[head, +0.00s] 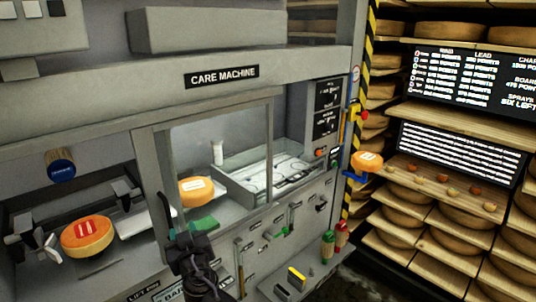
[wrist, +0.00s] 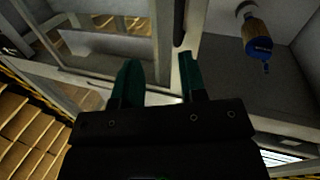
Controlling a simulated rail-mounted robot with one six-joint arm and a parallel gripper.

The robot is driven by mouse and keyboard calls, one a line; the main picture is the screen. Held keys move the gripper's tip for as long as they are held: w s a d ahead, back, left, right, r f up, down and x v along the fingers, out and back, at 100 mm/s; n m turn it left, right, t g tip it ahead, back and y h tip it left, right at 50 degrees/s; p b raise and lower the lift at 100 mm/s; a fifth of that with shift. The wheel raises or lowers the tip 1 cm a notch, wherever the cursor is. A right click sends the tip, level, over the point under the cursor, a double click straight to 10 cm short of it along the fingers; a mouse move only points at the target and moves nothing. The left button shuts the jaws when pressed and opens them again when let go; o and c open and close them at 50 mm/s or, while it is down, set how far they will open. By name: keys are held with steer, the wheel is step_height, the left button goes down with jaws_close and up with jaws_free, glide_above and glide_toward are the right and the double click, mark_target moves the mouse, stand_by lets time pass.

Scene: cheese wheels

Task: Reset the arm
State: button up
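My gripper (wrist: 158,78) shows in the wrist view with its two green fingers apart and nothing held between them. In the head view my gripper (head: 178,222) is dark and points up, in front of the care machine (head: 222,76), near the window's lower left corner. Its fingertips are hard to make out there. An orange cheese wheel (head: 195,191) with a white label is partly hidden by the window frame, just behind my gripper. Another orange wheel (head: 87,235) with a red label sits in the left bay.
A white tray (head: 262,180) lies behind the window. An orange wheel (head: 367,161) sits on a blue holder at the right. Green and red bottles (head: 335,238) stand low at the right. Wooden shelves of wheels (head: 440,240) fill the right side. A blue-capped bottle (wrist: 257,35) shows in the wrist view.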

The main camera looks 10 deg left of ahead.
steer(key=w+d+f+m+g+h, duration=0.15)
steer(key=d+f+h, duration=0.25)
steer(key=d, duration=0.4)
steer(key=d+f+m+g+h, duration=0.1)
steer(key=d+f+g+h, duration=0.3)
steer(key=d, duration=0.4)
steer(key=w+d+f+m+g+h, duration=0.1)
steer(key=d+f+m+g+h, duration=0.1)
steer(key=d+f+h, duration=0.45)
steer(key=s+d+f+m+g+y, duration=0.1)
steer(key=s+d+m+g+y, duration=0.1)
steer(key=d, duration=0.9)
steer(key=s+d+f+m+g+y, duration=0.1)
steer(key=d+g, duration=0.4)
steer(key=d, duration=0.7)
steer(key=shift+s+f+m+y, duration=0.2)
steer(key=shift+s+m+y, duration=0.45)
steer(key=shift+s, duration=0.6)
